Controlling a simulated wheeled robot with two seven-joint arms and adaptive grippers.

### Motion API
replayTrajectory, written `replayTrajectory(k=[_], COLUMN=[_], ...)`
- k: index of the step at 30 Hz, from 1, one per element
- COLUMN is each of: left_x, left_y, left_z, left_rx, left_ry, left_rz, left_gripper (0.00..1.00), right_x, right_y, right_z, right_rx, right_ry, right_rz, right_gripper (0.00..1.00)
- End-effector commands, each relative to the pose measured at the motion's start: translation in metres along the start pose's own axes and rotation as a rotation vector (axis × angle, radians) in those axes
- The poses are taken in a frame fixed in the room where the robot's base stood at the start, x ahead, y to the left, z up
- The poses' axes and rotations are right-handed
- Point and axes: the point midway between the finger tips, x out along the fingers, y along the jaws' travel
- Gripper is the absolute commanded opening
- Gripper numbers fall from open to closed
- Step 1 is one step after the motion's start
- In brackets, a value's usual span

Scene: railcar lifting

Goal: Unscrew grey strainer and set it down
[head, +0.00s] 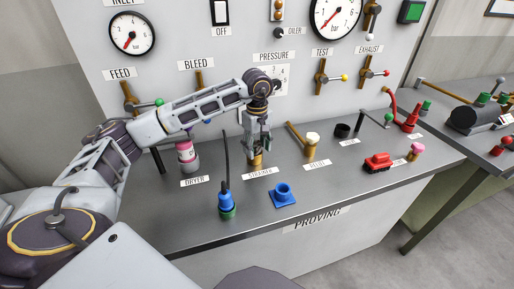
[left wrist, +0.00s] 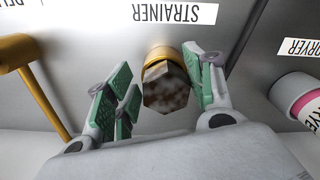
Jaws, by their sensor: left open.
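The strainer stands upright on the bench behind its STRAINER label. Its mottled grey-brown hexagonal top (left wrist: 166,88) and brass collar (left wrist: 160,55) show in the left wrist view. In the head view only the brass lower part (head: 256,161) shows; my gripper hides the top. My left gripper (head: 257,145) is above it, pointing down. In the left wrist view its green-padded fingers (left wrist: 160,92) are open on both sides of the hexagonal top. The right finger is very close to it, and whether it touches I cannot tell; a gap shows on the left. My right gripper is out of view.
A pink-and-white dryer (head: 187,155) stands left of the strainer, and a brass relief fitting (head: 311,146) stands right. In front are a blue-green fitting with a dark hose (head: 226,204) and a blue flanged part (head: 283,194). Bare bench (head: 330,195) lies to their right.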

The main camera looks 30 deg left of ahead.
Motion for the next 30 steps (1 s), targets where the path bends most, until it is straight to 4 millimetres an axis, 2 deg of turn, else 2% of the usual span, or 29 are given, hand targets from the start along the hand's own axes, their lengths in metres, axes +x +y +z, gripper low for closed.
replayTrajectory(k=[30], left_x=[0.0], left_y=[0.0], left_z=[0.0], left_rx=[0.568], left_ry=[0.0], left_rz=[0.001], left_gripper=[0.53], right_x=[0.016], right_y=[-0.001], right_z=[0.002], right_rx=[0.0], right_ry=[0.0], right_rz=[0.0], right_gripper=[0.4])
